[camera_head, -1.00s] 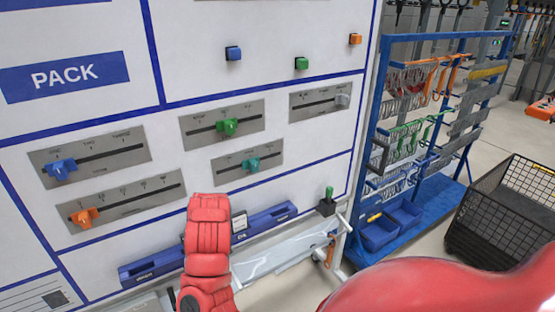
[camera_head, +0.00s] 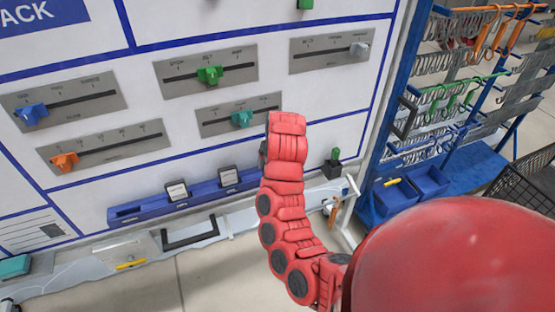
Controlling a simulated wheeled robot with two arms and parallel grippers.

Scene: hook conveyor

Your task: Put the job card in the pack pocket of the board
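Two small white cards with dark frames stand in a blue rail (camera_head: 150,207) low on the board: a left card (camera_head: 177,190) and a right card (camera_head: 228,176). I cannot tell which one is the job card. The blue PACK label (camera_head: 40,14) is cut off at the top left, and no pocket marked as pack can be read. A red arm of mine (camera_head: 287,150) rises in front of the board, right of the rail. Its gripper is hidden behind its links. My other gripper is not in view.
Sliders with blue (camera_head: 32,114), orange (camera_head: 64,161), green (camera_head: 209,75) and teal (camera_head: 241,119) knobs sit on the board. A black handle (camera_head: 190,232) is below the rail. A blue hook rack (camera_head: 385,150) and black wire basket (camera_head: 530,180) stand right.

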